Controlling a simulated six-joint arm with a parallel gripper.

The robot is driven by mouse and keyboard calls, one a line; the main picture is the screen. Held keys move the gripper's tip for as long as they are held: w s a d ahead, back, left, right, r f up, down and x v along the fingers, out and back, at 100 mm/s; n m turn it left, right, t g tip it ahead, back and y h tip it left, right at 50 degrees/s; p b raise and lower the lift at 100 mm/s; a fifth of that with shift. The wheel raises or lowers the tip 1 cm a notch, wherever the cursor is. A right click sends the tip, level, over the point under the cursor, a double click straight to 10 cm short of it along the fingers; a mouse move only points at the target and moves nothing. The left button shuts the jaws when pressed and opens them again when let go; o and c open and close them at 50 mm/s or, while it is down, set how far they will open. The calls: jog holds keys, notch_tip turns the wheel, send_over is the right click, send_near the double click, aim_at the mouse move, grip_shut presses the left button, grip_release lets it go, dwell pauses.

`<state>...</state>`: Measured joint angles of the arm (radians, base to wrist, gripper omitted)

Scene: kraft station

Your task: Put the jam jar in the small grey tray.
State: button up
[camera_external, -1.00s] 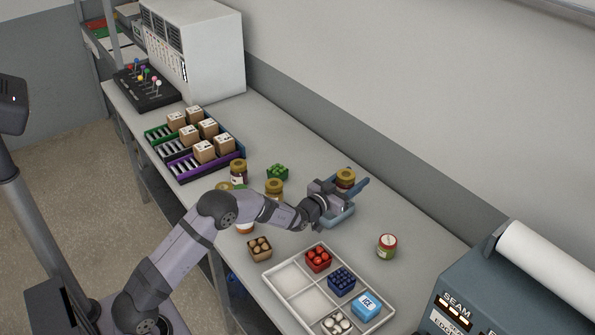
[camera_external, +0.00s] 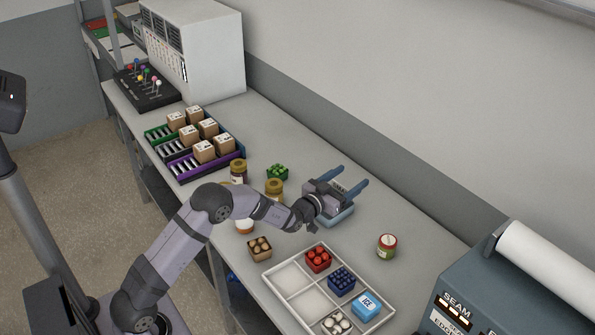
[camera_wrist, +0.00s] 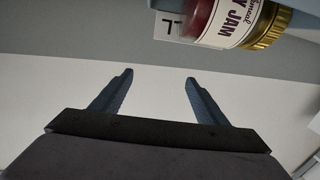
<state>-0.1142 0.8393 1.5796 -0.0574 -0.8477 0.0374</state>
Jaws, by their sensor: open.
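The jam jar (camera_wrist: 228,20), with red contents, a white label reading JAM and a gold lid, shows at the top right of the wrist view. A blue-grey surface beside it there looks like part of the small tray. In the external view the small grey tray (camera_external: 337,216) shows partly under my gripper (camera_external: 348,177), and the jar is hidden. Whether the jar rests in the tray cannot be told for sure. My gripper is open, with nothing between its fingers in the wrist view (camera_wrist: 159,76).
Gold-lidded jars (camera_external: 274,188) stand left of my gripper. A divided tray (camera_external: 285,265) with small punnets lies in front. The grey wall is close behind the bench. A purple-edged rack (camera_external: 205,168) holds boxes at left.

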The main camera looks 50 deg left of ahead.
jog(key=s+d+b, duration=0.1)
jog(key=s+b, duration=0.1)
jog(key=s, duration=0.7)
jog(key=shift+s+d, duration=0.3)
jog(key=shift+s, duration=0.05)
jog(key=shift+s+d+g, duration=0.25)
jog(key=shift+d+g, duration=0.15)
jog(key=s+d+f+m+g+h+p, duration=0.1)
jog(key=s+d+f+g+p, duration=0.1)
jog(key=s, duration=0.5)
jog(key=s+d+f+g+h+p, duration=0.1)
jog(key=s+d+g+p, duration=0.1)
jog(key=s+g, duration=0.3)
jog(key=s+d+f+m+g+h+p, duration=0.1)
jog(key=s+d+f+g+p, duration=0.1)
jog(key=s, duration=0.8)
jog(key=shift+s+d+f+m+g, duration=0.15)
jog(key=shift+d+g, duration=0.3)
jog(key=shift+g, duration=0.05)
jog(key=shift+s+d+f+m+g, duration=0.1)
jog(key=shift+d+f+m+g, duration=0.05)
jog(key=shift+d+g, duration=0.3)
jog(key=s+f+g, duration=0.2)
jog(key=s+g, duration=0.4)
jog(key=s, duration=1.1)
jog(key=shift+a+f+n+p, duration=0.2)
jog(key=shift+a+n+p, duration=0.2)
jog(key=shift+a, duration=0.05)
